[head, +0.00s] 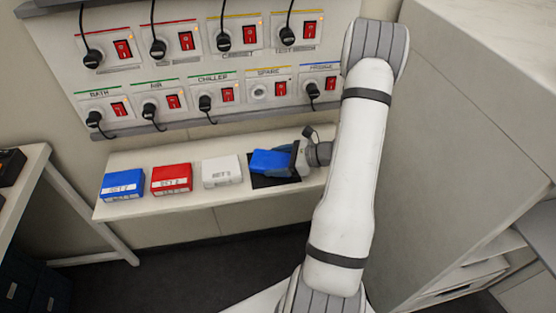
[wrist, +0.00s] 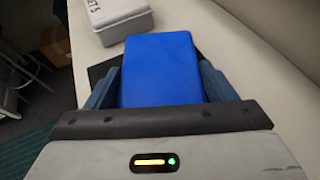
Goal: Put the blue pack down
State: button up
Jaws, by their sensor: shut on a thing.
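The blue pack (head: 270,161) is between the fingers of my gripper (head: 279,164), at the right end of the row on the shelf. In the wrist view the blue pack (wrist: 161,70) fills the space between the two dark blue fingers of my gripper (wrist: 160,85), which are shut on its sides. A black mat (head: 275,182) shows beneath and around the pack, and its edge shows in the wrist view (wrist: 101,71). I cannot tell whether the pack touches the mat or hangs just above it.
A white pack (head: 222,171) stands just left of the mat, then a red pack (head: 171,179) and another blue pack (head: 122,185). The shelf (head: 215,194) has a bare front strip. A panel of switches and plugged cables (head: 190,68) hangs above. A large grey cabinet (head: 455,130) stands right.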

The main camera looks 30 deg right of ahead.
jog(key=o, duration=1.2)
jog(key=shift+c, duration=0.2)
jog(key=shift+r, duration=0.1)
jog(key=v, duration=1.1)
jog(key=shift+s+d+b, duration=0.15)
jog(key=shift+s+b, duration=0.05)
jog(key=shift+b, duration=0.1)
jog(key=shift+s+r, duration=0.15)
jog(key=s+a+r+n+g+h, duration=0.2)
jog(key=a+r+n+g, duration=0.2)
jog(key=a+n, duration=0.3)
jog(key=s+a+r+n+g+h, duration=0.15)
jog(key=a+r+n+g, duration=0.3)
jog(key=a, duration=0.45)
jog(key=s+a+r+n+t+h, duration=0.3)
jog(key=s+a+r+n+h, duration=0.3)
jog(key=n, duration=0.8)
jog(key=shift+s+a+r+h, duration=0.15)
jog(key=shift+s+r+h, duration=0.4)
jog(key=shift+s, duration=0.9)
